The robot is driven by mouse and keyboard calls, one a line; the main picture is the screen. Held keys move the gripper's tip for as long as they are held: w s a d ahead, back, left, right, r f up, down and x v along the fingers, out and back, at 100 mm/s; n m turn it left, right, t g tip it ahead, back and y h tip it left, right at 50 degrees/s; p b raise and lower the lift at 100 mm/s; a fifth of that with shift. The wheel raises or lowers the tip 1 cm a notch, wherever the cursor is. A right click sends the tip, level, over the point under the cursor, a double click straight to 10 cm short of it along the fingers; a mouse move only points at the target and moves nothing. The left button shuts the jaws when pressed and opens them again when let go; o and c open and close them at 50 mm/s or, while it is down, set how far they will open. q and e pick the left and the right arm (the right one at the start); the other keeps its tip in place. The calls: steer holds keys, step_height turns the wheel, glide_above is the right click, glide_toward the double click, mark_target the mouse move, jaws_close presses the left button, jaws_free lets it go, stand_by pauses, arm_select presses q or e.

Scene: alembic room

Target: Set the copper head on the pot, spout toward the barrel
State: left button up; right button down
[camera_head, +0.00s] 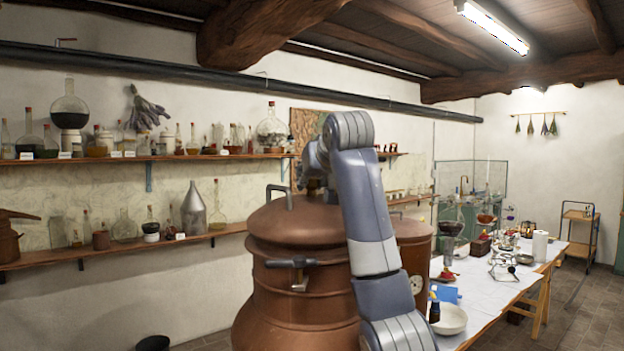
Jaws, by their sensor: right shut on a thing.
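A large copper pot (300,315) stands in front of me, with a domed top, an upright handle at its top left and a dark lever on its front. My right gripper (316,182) is over the top of the dome, partly hidden behind my own arm. It is shut on the copper head, of which only a little brownish metal can be made out at the fingers. The spout's direction is hidden. A second copper vessel (413,240) with a round gauge, perhaps the barrel, stands just right of the pot behind my arm. My left gripper is not in view.
A long white table (500,292) on the right holds glassware, a white bowl (450,319) and a paper roll. Wall shelves (150,251) with flasks run along the left. A dark bucket (153,343) is on the floor at lower left. A cart (578,232) stands far right.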

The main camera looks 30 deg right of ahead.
stand_by(0.8)
steer(key=c, duration=1.2)
jaws_free()
steer(key=shift+s, duration=0.1)
steer(key=shift+s+a, duration=0.1)
steer(key=shift+a, duration=0.05)
steer(key=shift+f, duration=0.3)
steer(key=v, duration=1.2)
steer(key=shift+r, duration=0.15)
